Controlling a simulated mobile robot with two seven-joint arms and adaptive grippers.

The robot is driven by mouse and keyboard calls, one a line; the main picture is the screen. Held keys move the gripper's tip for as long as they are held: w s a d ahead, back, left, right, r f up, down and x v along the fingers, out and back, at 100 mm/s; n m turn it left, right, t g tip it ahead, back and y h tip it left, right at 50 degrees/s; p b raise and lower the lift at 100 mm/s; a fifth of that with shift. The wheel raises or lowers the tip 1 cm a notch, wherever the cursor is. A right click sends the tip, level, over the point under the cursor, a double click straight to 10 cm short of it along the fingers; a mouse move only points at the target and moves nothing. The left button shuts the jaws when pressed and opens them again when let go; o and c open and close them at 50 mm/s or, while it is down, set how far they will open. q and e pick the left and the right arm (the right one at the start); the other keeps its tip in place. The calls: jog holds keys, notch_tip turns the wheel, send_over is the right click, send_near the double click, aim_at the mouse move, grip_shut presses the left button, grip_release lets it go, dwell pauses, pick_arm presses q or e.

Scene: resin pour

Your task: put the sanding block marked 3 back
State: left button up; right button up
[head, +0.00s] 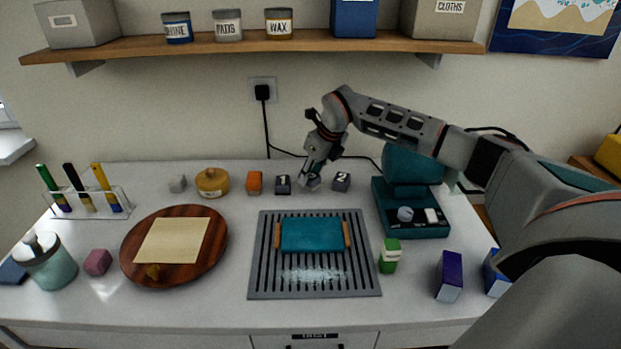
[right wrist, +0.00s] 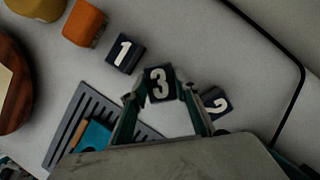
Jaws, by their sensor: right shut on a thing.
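The sanding block marked 3 (right wrist: 159,84) is dark with a white numeral and sits between the fingertips of my right gripper (right wrist: 160,88). In the head view my right gripper (head: 312,180) is low over the back of the table, between the block marked 1 (head: 283,184) and the block marked 2 (head: 341,182). The fingers mostly hide block 3 there. In the right wrist view block 1 (right wrist: 124,52) lies to the left and block 2 (right wrist: 216,103) to the right, partly behind a finger. I cannot tell whether block 3 touches the table. My left gripper is not in view.
A grey slotted mat (head: 262,280) with a teal block (head: 312,235) lies in front. An orange block (head: 254,182) stands left of block 1. A teal machine (head: 414,190) stands to the right. A black cable (head: 266,130) runs behind my gripper.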

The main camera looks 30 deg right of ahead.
jog(key=shift+f, duration=0.75)
jog(key=shift+w+d+f, duration=0.15)
jog(key=shift+w+f, duration=0.05)
jog(key=shift+f, duration=0.05)
jog(key=shift+f, duration=0.1)
jog(key=o, duration=1.1)
jog(key=shift+c, duration=0.2)
